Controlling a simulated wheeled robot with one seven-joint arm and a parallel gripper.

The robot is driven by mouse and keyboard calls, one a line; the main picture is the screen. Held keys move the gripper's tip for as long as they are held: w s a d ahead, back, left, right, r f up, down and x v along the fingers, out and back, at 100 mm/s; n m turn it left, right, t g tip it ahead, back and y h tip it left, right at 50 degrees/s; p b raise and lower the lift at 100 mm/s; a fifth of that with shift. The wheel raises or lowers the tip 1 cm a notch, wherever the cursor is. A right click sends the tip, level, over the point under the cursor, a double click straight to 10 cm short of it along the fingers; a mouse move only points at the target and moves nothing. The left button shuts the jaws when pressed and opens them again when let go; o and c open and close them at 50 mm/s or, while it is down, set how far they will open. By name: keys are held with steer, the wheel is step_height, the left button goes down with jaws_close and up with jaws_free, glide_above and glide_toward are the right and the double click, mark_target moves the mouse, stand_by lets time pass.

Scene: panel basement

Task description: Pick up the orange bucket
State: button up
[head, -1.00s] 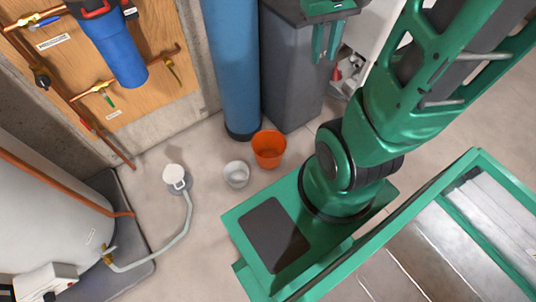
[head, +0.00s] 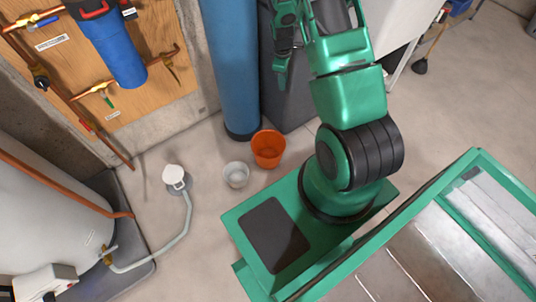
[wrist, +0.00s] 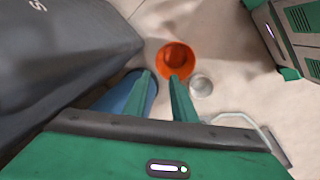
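The orange bucket (head: 268,149) stands upright on the floor beside my green base in the head view. Its open top shows, and it looks empty. It also shows in the wrist view (wrist: 176,59), just beyond the fingertips. My gripper (head: 280,78) is up in front of the grey tank in the head view, above and apart from the bucket. In the wrist view my gripper (wrist: 162,76) has its two green fingers apart with nothing between them.
A small white bucket (head: 236,175) stands close left of the orange one. A tall blue cylinder (head: 235,70) and a grey tank (head: 291,100) stand behind. A drain with a hose (head: 175,178) is at left.

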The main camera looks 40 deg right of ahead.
step_height(320, 180, down, 20)
steer(key=a+n, duration=0.2)
steer(key=n, duration=0.2)
steer(key=n+y, duration=0.1)
steer(key=n, duration=0.4)
glide_above(276, 159)
steer(key=shift+t, duration=0.4)
steer(key=f, duration=1.9)
steer(key=shift+s+d+f, duration=0.2)
steer(key=shift+d+f, duration=0.1)
steer(key=shift+d, duration=0.1)
step_height(276, 159, down, 5)
steer(key=shift+w+f, duration=0.1)
steer(key=shift+w+a+f, duration=0.1)
steer(key=shift+w+f, duration=0.05)
steer(key=shift+f, duration=1.35)
steer(key=shift+w+a+f, duration=0.1)
steer(key=shift+w+f, duration=0.05)
steer(key=shift+f, duration=1.3)
steer(key=shift+c, duration=0.3)
jaws_close()
